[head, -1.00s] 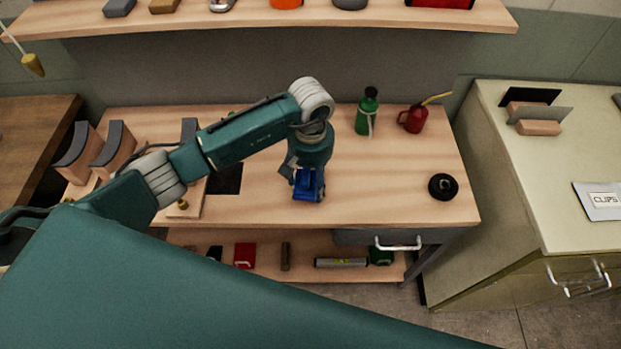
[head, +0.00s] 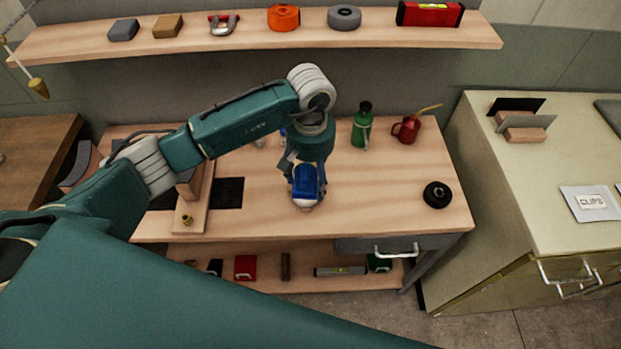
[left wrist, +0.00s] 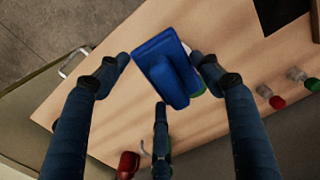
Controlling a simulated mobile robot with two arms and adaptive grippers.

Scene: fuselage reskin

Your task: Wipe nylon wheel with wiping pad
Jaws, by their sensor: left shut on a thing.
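The blue wiping pad (head: 305,180) is in my left gripper (head: 307,186), which is shut on it above the front middle of the workbench. In the left wrist view the pad (left wrist: 166,66) lies between the dark fingers of my left gripper (left wrist: 163,78). A pale edge (head: 306,206) shows just below the pad; I cannot tell if it is the pad's underside or a wheel beneath it. A black round wheel-like piece (head: 437,194) lies at the bench's right, apart from the gripper. I cannot tell if it is the nylon wheel. My right gripper is not in view.
A green bottle (head: 362,128) and a red oil can (head: 406,130) stand at the back right of the workbench (head: 385,200). A wooden fixture (head: 194,205) is left of the gripper. A shelf (head: 390,40) runs behind. The bench between pad and black piece is clear.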

